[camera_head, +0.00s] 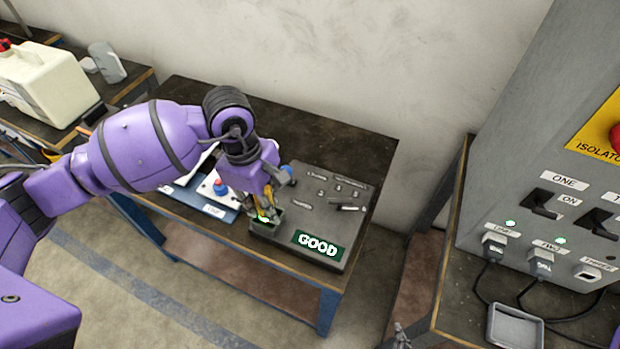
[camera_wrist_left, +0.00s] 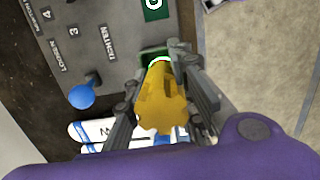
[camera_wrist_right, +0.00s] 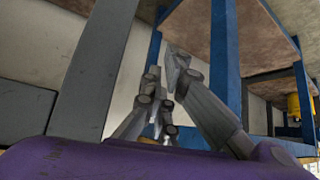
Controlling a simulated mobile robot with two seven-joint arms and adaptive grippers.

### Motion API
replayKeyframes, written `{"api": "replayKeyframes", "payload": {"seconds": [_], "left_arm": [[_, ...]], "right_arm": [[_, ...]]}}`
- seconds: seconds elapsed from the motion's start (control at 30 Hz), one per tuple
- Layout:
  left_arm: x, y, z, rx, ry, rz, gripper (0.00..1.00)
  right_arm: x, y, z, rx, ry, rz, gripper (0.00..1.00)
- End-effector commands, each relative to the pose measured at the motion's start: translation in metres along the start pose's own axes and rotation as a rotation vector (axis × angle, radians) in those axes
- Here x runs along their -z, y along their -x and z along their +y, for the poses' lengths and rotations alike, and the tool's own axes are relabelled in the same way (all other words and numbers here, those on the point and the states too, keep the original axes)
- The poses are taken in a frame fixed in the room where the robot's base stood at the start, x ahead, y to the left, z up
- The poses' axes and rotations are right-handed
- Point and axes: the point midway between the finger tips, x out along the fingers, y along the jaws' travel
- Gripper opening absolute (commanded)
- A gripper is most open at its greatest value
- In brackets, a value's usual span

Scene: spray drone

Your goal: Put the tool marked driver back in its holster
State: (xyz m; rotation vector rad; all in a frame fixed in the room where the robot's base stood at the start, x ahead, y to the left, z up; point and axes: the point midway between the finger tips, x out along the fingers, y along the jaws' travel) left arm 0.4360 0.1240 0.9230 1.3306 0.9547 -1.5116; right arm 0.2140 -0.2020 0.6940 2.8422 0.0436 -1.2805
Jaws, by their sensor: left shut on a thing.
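My left gripper (camera_head: 264,212) is shut on a yellow tool (camera_wrist_left: 160,100), which sits between its fingers in the left wrist view. Only a little yellow of the tool (camera_head: 262,217) shows in the head view. The tool's far end is over or in a green-lit socket (camera_wrist_left: 153,53) at the near left corner of a grey console (camera_head: 320,240). I cannot tell how deep it sits. No driver mark or holster is readable. My right gripper (camera_wrist_right: 168,65) shows in the right wrist view, away from the console, with fingertips close together.
The console has a green GOOD display (camera_head: 318,245) and a blue knob (camera_wrist_left: 82,96). A blue-edged tray (camera_head: 190,200) lies beside it. A grey cabinet (camera_head: 530,150) with switches stands at right. Blue table legs (camera_wrist_right: 223,65) are close to my right gripper. Bare floor lies in front.

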Motion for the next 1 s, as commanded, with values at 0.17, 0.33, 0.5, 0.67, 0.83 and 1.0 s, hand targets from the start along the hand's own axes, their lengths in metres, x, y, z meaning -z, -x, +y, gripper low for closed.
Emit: {"api": "replayKeyframes", "payload": {"seconds": [0.17, 0.33, 0.5, 0.67, 0.83, 1.0], "left_arm": [[0.001, -0.006, 0.000, -0.002, -0.001, 0.000, 0.00], [0.001, -0.007, 0.000, -0.001, -0.001, -0.001, 0.00], [0.001, -0.010, -0.001, 0.000, 0.000, 0.000, 0.31], [0.001, -0.010, -0.001, -0.001, 0.000, 0.000, 0.42], [0.001, -0.010, -0.001, 0.000, 0.000, 0.000, 0.42], [0.001, -0.001, 0.000, -0.004, -0.001, 0.001, 0.42]], "right_arm": [[0.002, 0.000, -0.001, 0.000, -0.001, 0.004, 0.00], [0.004, -0.001, -0.002, 0.001, -0.006, 0.007, 0.00], [0.009, -0.004, -0.004, 0.003, -0.010, 0.016, 0.00], [0.015, -0.005, -0.006, 0.003, -0.014, 0.026, 0.00], [0.014, -0.005, -0.006, 0.003, -0.014, 0.026, 0.00], [0.014, -0.003, -0.004, 0.002, -0.013, 0.025, 0.00]]}}
